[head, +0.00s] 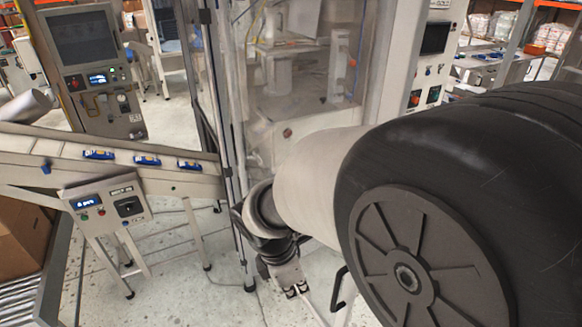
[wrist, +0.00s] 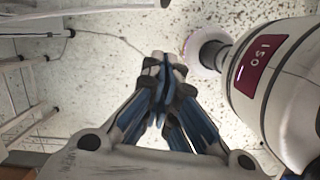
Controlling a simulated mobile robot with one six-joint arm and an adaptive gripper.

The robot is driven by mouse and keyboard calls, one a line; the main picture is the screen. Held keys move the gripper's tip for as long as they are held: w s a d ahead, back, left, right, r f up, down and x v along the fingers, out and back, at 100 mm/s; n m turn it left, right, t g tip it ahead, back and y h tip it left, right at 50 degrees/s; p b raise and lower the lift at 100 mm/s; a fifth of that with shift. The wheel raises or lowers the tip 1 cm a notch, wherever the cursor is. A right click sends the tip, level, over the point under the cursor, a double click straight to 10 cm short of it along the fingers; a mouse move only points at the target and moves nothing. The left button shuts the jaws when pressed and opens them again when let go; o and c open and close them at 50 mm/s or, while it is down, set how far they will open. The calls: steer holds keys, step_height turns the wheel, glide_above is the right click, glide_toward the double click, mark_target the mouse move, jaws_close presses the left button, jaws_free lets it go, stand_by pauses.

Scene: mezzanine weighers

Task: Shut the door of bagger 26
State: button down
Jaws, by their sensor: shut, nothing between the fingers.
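A tall machine with a clear-panelled front (head: 300,75) stands at the centre of the head view. No number is legible on it, so I cannot tell whether it is bagger 26. My arm covers its lower right part, and I cannot tell how far its door stands open. A black bar handle (head: 338,288) shows low down, just right of my gripper (head: 297,291); what it is fixed to is mostly hidden. My gripper points down over the floor, apart from the handle. In the wrist view its fingers (wrist: 160,65) meet with nothing between them.
A sloping conveyor (head: 120,158) with several blue packs runs in from the left, with a control box (head: 107,203) below it. A screen cabinet (head: 95,70) stands behind. Speckled floor (head: 215,285) is clear left of my gripper.

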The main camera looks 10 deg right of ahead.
steer(key=w+d+f+b, duration=0.1)
steer(key=d+f+b, duration=0.1)
steer(key=d+f, duration=0.4)
step_height(320, 180, down, 4)
steer(key=shift+w+f+n, duration=0.15)
steer(key=shift+w+n, duration=0.05)
steer(key=shift+n, duration=0.2)
steer(key=shift+d, duration=0.15)
